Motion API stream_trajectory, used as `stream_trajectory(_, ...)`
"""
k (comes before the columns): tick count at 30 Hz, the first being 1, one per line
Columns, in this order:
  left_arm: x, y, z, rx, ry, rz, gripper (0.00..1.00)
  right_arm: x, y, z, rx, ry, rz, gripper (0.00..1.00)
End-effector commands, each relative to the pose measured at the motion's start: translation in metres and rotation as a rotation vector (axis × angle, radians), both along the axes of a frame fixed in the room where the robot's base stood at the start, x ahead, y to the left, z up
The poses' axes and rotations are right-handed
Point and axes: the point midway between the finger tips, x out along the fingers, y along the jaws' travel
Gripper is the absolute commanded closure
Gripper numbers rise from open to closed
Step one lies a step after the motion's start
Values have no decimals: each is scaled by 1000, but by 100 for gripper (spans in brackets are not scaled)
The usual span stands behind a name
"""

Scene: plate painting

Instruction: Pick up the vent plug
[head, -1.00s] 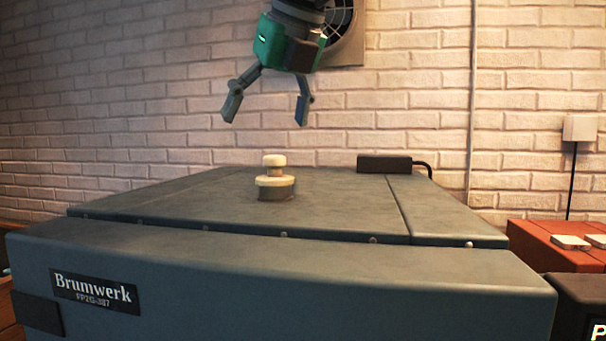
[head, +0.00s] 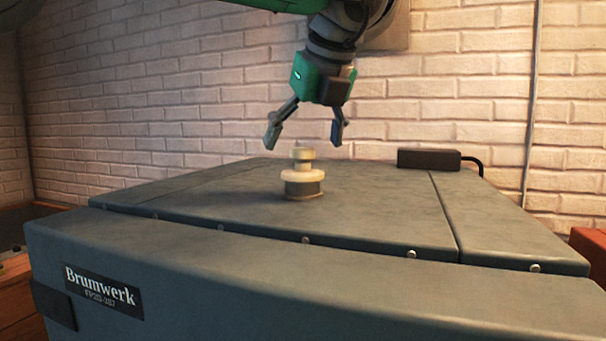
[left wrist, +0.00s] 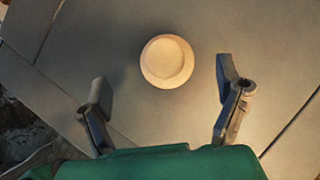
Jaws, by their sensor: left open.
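The vent plug (head: 302,175) is a cream, round, stepped knob with a narrow neck and a wide flange. It stands upright on a short dark collar on top of the grey machine (head: 370,215). In the left wrist view the plug (left wrist: 167,61) shows from above as a pale disc, ahead of the fingertips and between their lines. My left gripper (head: 305,136) is open and empty, pointing down just above the plug, with a finger to either side of it. It also shows in the left wrist view (left wrist: 162,88). My right gripper is not in view.
A small black box (head: 428,159) with a cable sits at the back right of the machine's top. A white brick wall (head: 180,110) stands behind. A red surface (head: 590,250) shows at the right edge. The machine top around the plug is clear.

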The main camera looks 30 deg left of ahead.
Motion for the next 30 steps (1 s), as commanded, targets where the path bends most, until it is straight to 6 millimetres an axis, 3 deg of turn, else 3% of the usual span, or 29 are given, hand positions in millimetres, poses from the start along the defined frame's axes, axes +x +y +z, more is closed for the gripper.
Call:
stream_trajectory(13, 17, 17, -45, 0, 2, 0, 15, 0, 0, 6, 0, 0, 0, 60)
stream_trajectory(22, 18, 19, -50, 0, -1, -1, 15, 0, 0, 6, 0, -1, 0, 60)
stream_trajectory(23, 18, 19, -50, 0, -1, -1, 22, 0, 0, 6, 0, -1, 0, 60)
stream_trajectory(27, 18, 19, -50, -1, 0, -1, 71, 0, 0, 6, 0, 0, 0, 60)
stream_trajectory(30, 18, 19, -49, 0, -1, -1, 74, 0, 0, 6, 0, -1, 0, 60)
